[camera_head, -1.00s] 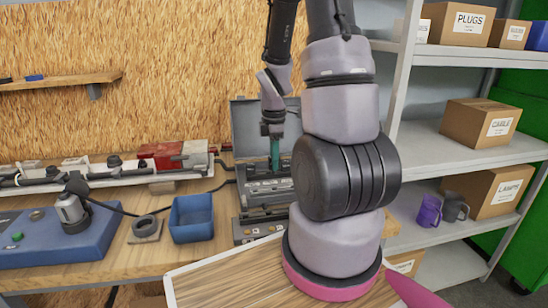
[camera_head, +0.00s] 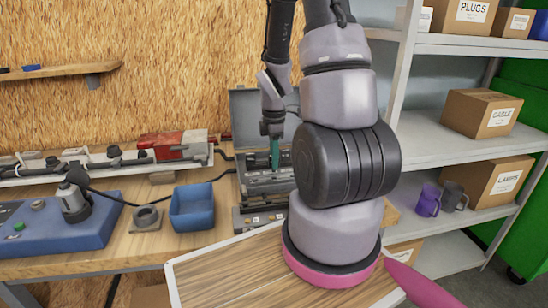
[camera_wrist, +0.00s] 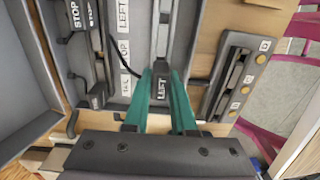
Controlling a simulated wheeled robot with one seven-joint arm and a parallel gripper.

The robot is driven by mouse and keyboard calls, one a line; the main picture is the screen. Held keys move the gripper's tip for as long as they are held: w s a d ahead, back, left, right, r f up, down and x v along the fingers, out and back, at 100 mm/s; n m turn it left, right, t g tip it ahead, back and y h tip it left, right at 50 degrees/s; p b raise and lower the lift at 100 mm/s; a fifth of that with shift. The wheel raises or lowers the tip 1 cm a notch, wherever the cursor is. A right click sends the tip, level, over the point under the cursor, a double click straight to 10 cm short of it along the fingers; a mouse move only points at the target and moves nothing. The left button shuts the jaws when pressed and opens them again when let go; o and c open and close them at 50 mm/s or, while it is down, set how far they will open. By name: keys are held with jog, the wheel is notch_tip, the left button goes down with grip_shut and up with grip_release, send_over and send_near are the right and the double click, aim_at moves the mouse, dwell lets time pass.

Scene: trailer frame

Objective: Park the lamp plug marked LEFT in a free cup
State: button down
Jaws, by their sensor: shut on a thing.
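My gripper (camera_wrist: 162,95) has teal fingers closed on a dark plug marked LEFT (camera_wrist: 161,87) in the wrist view. In the head view my gripper (camera_head: 275,160) points down into an open grey case (camera_head: 245,105) on the bench. The plug is too small to make out there. A long grey bar lies beyond the plug in the wrist view, and I cannot tell whether the plug touches it. I cannot clearly pick out the cups.
A dark strip with several brass-coloured round spots (camera_wrist: 245,75) lies right of the fingers. A blue bin (camera_head: 191,207) and a dark ring block (camera_head: 147,218) stand left of the case. Shelves with boxes (camera_head: 487,112) and mugs (camera_head: 428,201) are on the right.

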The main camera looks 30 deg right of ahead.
jog(key=shift+f, duration=0.3)
jog(key=shift+f, duration=0.1)
jog(key=shift+f, duration=0.45)
dwell(0.4)
jog(key=shift+f, duration=0.6)
jog(key=shift+f, duration=0.45)
dwell(0.4)
jog(key=shift+c, duration=1.3)
grip_release()
